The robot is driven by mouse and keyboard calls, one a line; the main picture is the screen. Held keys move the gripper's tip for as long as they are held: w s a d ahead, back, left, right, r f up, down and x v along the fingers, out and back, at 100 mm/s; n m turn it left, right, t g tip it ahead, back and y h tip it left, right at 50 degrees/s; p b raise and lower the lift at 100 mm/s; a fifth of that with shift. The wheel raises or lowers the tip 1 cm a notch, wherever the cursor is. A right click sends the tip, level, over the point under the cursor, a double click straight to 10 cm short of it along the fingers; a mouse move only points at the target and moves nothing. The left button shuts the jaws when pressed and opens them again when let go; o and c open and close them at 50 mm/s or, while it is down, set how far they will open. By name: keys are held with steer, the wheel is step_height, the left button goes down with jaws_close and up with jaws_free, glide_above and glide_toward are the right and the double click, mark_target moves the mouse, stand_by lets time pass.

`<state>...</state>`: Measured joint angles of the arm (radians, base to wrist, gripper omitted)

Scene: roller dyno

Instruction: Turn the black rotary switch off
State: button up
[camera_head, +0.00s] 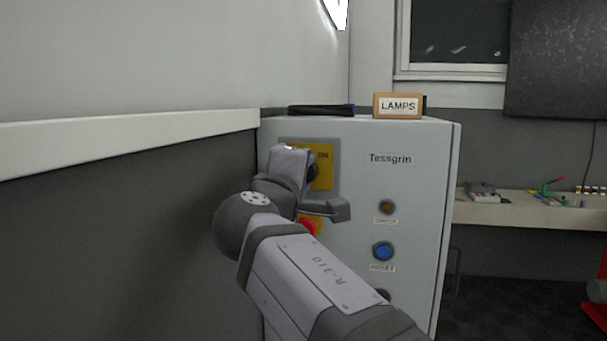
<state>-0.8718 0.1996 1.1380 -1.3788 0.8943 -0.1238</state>
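The black rotary switch (313,165) sits on a yellow plate (325,175) at the upper left of the grey cabinet front. Only part of it shows at the right edge of my gripper, and the letters "ON" show at the plate's upper right. My gripper (308,178) is in front of the switch, at or close to it. My wrist and arm hide much of the plate's left and lower part. The fingertips are largely hidden, so I cannot tell whether they touch the switch or how far apart they are.
The cabinet (418,195) also bears a red button (309,225) partly behind my gripper, an amber button (386,207) and a blue button (382,251). A "LAMPS" box (398,106) and a dark flat item (321,110) lie on top. A wall (130,220) stands close on the left.

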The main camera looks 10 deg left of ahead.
stand_by(0.4)
steer(key=o, duration=1)
steer(key=shift+o, duration=0.2)
steer(key=shift+s, duration=0.1)
steer(key=s+b, duration=0.3)
steer(key=s, duration=0.4)
steer(key=shift+s, duration=0.1)
